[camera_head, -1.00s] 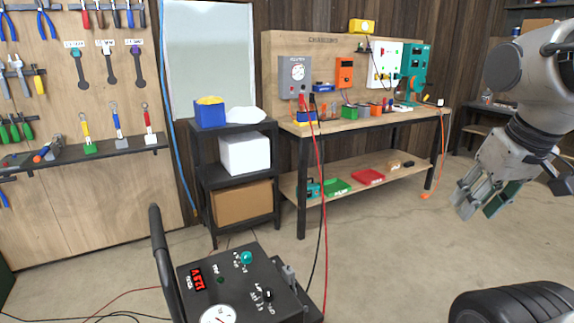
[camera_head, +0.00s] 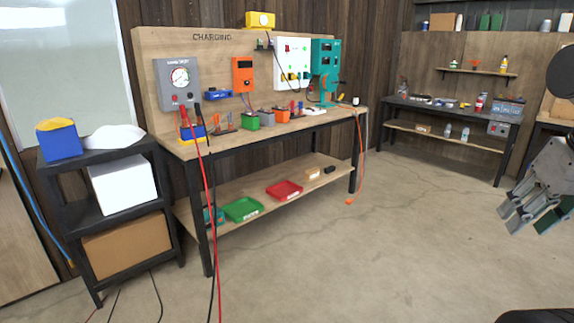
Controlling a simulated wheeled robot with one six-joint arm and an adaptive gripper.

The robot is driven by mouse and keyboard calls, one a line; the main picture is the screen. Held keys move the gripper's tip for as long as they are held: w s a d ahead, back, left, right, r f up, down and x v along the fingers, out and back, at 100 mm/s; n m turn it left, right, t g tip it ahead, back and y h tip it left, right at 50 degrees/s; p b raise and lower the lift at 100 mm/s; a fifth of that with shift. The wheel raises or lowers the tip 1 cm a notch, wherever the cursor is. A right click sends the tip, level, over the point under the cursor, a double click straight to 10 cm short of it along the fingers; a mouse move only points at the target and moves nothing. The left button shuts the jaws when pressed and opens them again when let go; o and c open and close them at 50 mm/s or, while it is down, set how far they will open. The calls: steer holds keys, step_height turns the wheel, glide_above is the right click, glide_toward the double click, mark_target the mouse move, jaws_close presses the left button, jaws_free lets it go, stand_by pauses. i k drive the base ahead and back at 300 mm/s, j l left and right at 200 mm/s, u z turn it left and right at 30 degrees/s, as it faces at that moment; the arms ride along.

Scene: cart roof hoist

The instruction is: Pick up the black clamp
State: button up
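The black clamp (camera_head: 198,110) stands at the left front of the charging bench, beside a red clamp (camera_head: 185,117), close to a blue and yellow battery (camera_head: 193,131). A black cable and a red cable hang from there over the bench's front edge to the floor. The clamp is small here, and its jaws' exact contact cannot be told. My gripper (camera_head: 528,218) is at the right edge of the picture, above bare floor and far to the right of the clamp. Its fingers point down and look apart, with nothing seen between them.
The charging bench (camera_head: 290,137) carries chargers, several batteries and a gauge box (camera_head: 178,83); trays lie on its lower shelf. A black shelf rack (camera_head: 83,216) stands at its left. A second bench (camera_head: 450,112) is at the back right.

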mark_target(196, 106)
steer(key=i+l+u, duration=0.1)
steer(key=i, duration=0.35)
steer(key=i+l, duration=0.2)
steer(key=i, duration=0.3)
steer(key=i+j+u, duration=0.15)
steer(key=i+u, duration=0.65)
steer(key=i+l+u, duration=0.1)
steer(key=i+u, duration=0.35)
steer(key=i+j, duration=0.2)
steer(key=i, duration=0.2)
steer(key=i+j+u, duration=0.1)
steer(key=i+j, duration=0.3)
steer(key=i, duration=0.35)
